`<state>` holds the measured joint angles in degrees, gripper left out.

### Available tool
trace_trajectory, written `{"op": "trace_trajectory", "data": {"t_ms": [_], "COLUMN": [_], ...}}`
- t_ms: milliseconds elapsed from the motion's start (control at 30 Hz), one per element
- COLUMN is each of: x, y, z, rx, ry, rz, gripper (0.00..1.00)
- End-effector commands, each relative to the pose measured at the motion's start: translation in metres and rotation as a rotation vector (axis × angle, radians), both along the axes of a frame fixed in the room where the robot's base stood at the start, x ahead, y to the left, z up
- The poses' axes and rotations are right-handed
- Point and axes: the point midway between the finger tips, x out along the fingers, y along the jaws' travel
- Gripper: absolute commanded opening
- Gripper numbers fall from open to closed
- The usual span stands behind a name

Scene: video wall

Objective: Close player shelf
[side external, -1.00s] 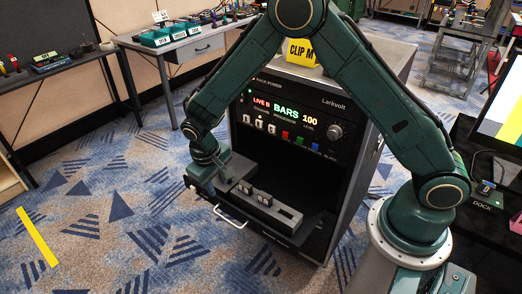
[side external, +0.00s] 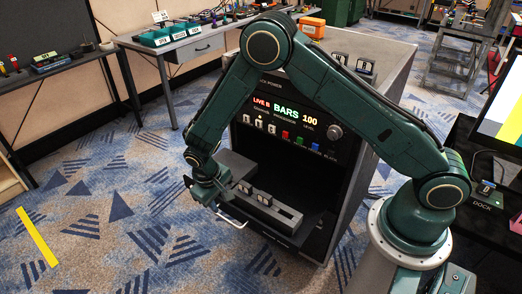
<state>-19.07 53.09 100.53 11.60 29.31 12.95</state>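The player shelf (side external: 283,238) is slid out at the bottom of the black rack (side external: 345,170), with a pale bar handle (side external: 237,222) on its front. A grey player unit (side external: 276,211) with small dark modules on top lies on the shelf. My gripper (side external: 214,204) is pointed down at the shelf's front left, close to the left end of the handle. I cannot tell whether it touches the handle, or how far its fingers are apart. My gripper hides the shelf's front left corner.
The rack's lit panel (side external: 283,112) reads LIVE B, BARS, 100. Small modules (side external: 366,67) and an orange box (side external: 312,27) are on the rack top. Carpet in front of the shelf is clear. A side table (side external: 190,47) stands behind left, a dock (side external: 485,190) at right.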

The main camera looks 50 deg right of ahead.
Motion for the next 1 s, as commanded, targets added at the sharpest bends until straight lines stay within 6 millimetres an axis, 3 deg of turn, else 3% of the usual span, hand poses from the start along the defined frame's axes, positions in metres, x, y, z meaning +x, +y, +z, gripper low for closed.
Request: {"op": "trace_trajectory", "data": {"t_ms": [600, 1000], "x": [0.0, 0.0], "y": [-0.015, -0.018], "z": [-0.082, -0.097], "rx": [0.0, 0.0], "ry": [0.001, -0.001], "rz": [0.001, 0.001], "gripper": [0.33, 0.33]}}
